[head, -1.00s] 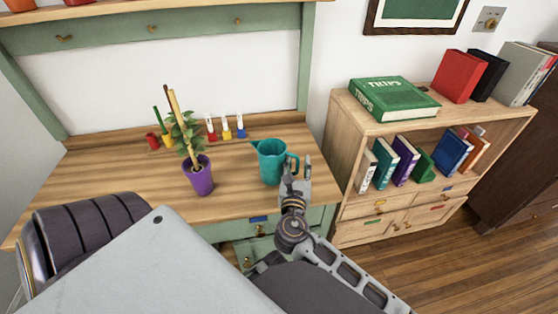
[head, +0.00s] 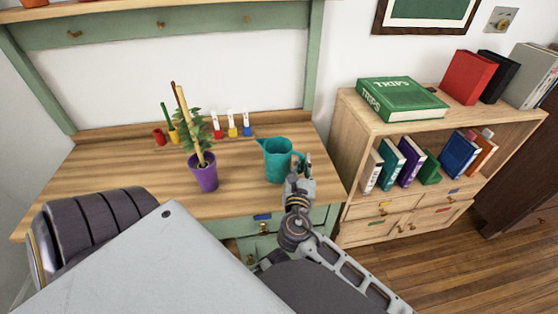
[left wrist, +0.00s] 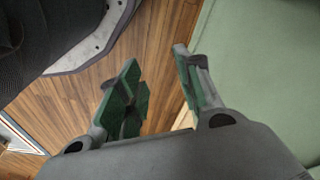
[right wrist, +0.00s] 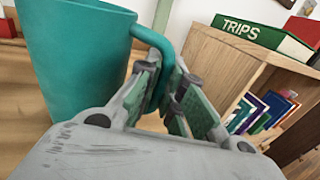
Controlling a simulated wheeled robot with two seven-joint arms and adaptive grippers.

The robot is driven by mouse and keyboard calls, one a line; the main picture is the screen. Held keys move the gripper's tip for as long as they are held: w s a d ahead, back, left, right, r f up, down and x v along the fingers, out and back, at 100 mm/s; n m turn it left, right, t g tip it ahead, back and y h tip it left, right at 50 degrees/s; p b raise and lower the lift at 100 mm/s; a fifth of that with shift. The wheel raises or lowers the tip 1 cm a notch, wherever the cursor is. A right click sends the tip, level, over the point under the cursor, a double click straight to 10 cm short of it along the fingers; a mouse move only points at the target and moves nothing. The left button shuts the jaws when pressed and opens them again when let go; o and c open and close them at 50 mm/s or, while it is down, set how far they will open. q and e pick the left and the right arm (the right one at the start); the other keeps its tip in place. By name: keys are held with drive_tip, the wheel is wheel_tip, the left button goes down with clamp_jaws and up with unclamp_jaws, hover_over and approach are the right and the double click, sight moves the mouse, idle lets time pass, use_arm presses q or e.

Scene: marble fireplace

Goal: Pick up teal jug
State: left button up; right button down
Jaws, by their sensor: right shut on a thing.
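The teal jug (head: 278,160) stands upright on the wooden desk, right of the potted plant, with its handle to the right. My right gripper (head: 301,164) is at the handle side. In the right wrist view the jug (right wrist: 78,60) fills the left, and its handle (right wrist: 157,40) runs down between the fingers of the right gripper (right wrist: 168,78), which is shut on it. In the left wrist view my left gripper (left wrist: 156,62) is open and empty, beside a green panel and above the wood floor. It is not visible in the head view.
A purple pot (head: 204,178) with a staked plant stands left of the jug. Small red, yellow and blue items (head: 232,128) line the desk's back. A bookcase (head: 352,150) with books stands close on the right. Bare desk (head: 110,180) lies on the left.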

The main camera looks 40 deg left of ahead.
drive_tip(key=shift+r, duration=0.15)
